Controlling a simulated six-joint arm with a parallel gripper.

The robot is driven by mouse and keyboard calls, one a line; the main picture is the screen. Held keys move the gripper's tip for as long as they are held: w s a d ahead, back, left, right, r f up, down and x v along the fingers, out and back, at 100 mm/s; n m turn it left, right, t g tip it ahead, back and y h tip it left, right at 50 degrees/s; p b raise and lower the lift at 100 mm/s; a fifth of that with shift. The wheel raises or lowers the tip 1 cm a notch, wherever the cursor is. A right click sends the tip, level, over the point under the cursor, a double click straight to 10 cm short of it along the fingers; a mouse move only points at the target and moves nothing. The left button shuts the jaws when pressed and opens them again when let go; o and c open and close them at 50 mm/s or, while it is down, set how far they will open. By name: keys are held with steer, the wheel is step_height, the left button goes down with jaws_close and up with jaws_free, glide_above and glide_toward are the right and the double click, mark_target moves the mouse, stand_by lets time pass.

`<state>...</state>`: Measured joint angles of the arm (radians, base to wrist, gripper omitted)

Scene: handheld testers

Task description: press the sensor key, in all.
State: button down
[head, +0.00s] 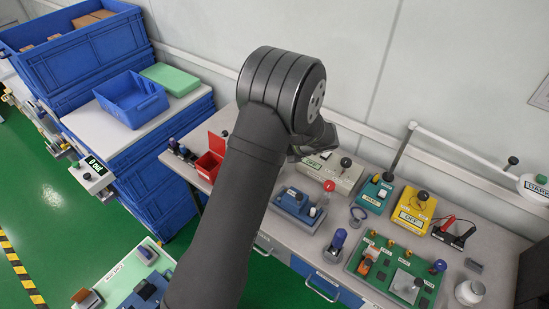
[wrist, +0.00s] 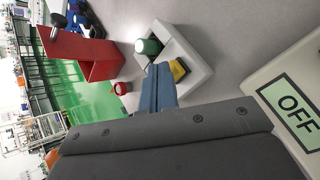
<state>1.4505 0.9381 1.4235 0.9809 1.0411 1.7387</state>
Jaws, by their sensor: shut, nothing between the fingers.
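In the wrist view, a white tester (wrist: 185,48) with a round green button (wrist: 148,47) and a yellow key (wrist: 179,70) stands on the bench. No label on it is readable, so I cannot tell which part is the sensor key. My gripper (wrist: 159,66) is shut and empty, its blue-grey fingers over the near part of this tester beside the yellow key. I cannot tell whether the tips touch it. In the head view my arm hides the fingertips and this tester.
A beige box with an OFF display (wrist: 292,107) stands close at the right in the wrist view. A red open bin (wrist: 92,50) is to the left. In the head view, a blue device (head: 297,205), a yellow tester (head: 412,210) and a green board (head: 395,268) crowd the bench.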

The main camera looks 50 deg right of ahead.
steer(key=shift+r, duration=0.65)
steer(key=shift+r, duration=2.5)
steer(key=shift+f, duration=0.1)
steer(key=shift+r, duration=2)
